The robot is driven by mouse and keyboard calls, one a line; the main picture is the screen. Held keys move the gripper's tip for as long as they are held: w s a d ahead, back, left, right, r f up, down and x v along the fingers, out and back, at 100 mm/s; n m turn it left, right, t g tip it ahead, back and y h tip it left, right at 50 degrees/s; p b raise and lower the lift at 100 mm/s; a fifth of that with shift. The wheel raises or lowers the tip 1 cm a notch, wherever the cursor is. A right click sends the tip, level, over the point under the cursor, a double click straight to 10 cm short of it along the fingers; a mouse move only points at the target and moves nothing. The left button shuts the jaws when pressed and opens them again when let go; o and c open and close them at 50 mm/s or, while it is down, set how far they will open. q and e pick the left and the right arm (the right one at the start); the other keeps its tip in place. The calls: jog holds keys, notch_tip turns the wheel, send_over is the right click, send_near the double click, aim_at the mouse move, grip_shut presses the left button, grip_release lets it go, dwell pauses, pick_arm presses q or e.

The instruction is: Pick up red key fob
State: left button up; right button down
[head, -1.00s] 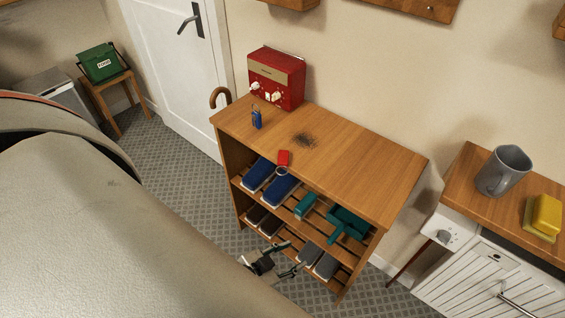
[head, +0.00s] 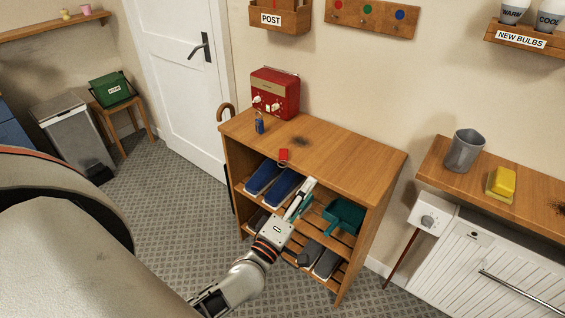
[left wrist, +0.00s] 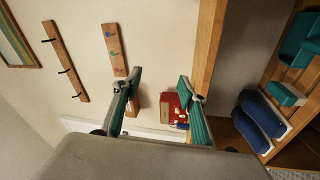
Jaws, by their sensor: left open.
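The red key fob (head: 283,154) lies at the front edge of the wooden shelf unit's top (head: 340,160), and its ring hangs near the edge. I cannot make it out in the left wrist view. My left gripper (head: 301,198) is open and empty, in front of the shelf unit, lower than the fob and to its right. Its two fingers also show in the left wrist view (left wrist: 159,80), apart with nothing between them. My right gripper is in neither view.
A blue key fob (head: 259,123) stands near a red box with knobs (head: 275,92) on the same top. Blue shoes (head: 263,177) and a teal dustpan (head: 343,214) fill the shelf below.

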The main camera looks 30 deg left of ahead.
pick_arm(q)
jog(key=w+a+r+n+y, duration=0.4)
jog(key=a+n+y, duration=0.3)
jog(key=n, duration=0.4)
jog(key=n+g, duration=0.9)
jog(key=n, duration=0.7)
send_near(283, 155)
jog(key=w+f, duration=0.1)
jog(key=f, duration=0.1)
jog(key=x, duration=0.2)
jog(key=r+x, duration=0.1)
jog(key=x, duration=0.4)
jog(key=shift+w+a+b, duration=0.3)
jog(key=shift+w+a, duration=0.1)
jog(key=shift+a, duration=0.15)
jog(key=shift+r, duration=0.1)
grip_shut()
